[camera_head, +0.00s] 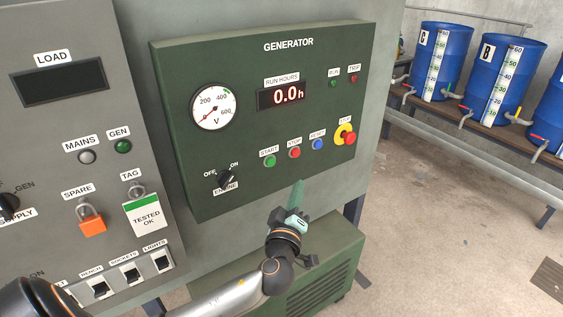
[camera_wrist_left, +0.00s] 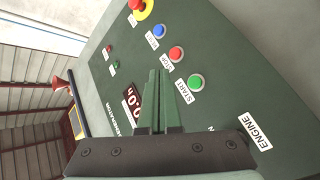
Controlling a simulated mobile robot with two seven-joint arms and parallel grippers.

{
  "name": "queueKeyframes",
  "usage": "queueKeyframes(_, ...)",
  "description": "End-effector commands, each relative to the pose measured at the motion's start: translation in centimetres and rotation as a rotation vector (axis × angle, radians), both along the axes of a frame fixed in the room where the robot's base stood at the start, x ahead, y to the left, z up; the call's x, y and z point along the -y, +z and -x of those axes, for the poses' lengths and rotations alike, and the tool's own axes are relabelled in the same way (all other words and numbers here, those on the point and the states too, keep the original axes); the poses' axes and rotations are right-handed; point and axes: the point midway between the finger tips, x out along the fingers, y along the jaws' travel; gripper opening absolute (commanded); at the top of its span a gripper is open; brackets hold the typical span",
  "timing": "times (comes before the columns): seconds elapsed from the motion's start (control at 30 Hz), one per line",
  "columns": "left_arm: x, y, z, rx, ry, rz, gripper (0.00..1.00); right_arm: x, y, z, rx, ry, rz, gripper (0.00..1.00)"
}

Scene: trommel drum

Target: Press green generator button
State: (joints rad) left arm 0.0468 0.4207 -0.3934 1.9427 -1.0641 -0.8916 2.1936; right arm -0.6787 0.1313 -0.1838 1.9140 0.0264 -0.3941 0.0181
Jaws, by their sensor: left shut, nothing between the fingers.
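The green START button (camera_head: 270,161) sits on the dark green generator panel (camera_head: 230,206), left of the red STOP button (camera_head: 294,152) and the blue RESET button (camera_head: 317,144). My left gripper (camera_head: 298,184) is shut and empty, in front of the panel, below and right of the green button in the head view. In the left wrist view its fingertips (camera_wrist_left: 158,75) point toward the panel, and the green START button (camera_wrist_left: 195,82) lies to their right. A gap seems to remain between fingertips and button. My right gripper is not in view.
A red emergency stop on yellow (camera_head: 346,136) is at the panel's right. The ENGINE switch (camera_head: 225,178) is at its lower left. A grey panel (camera_head: 62,125) with an orange padlock stands left. Blue barrels (camera_head: 497,75) stand on a shelf at the right; the floor before them is open.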

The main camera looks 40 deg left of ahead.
Motion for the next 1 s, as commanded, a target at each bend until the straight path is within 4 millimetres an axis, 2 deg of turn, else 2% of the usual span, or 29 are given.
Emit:
queueKeyframes(0.37, -0.7, 0.0, -0.3, -0.003, 0.001, -0.002, 0.00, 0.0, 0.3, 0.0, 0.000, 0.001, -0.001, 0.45)
queueKeyframes(0.77, -5.7, 0.1, -2.3, -0.005, 0.000, -0.005, 0.00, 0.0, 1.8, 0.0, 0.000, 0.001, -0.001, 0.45)
queueKeyframes(0.83, -6.4, -0.4, -2.6, -0.003, 0.001, -0.001, 0.00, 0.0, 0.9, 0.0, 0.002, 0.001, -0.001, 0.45)
queueKeyframes(1.0, -7.7, -0.3, -3.2, -0.003, 0.000, 0.000, 0.00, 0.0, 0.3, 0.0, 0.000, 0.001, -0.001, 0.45)
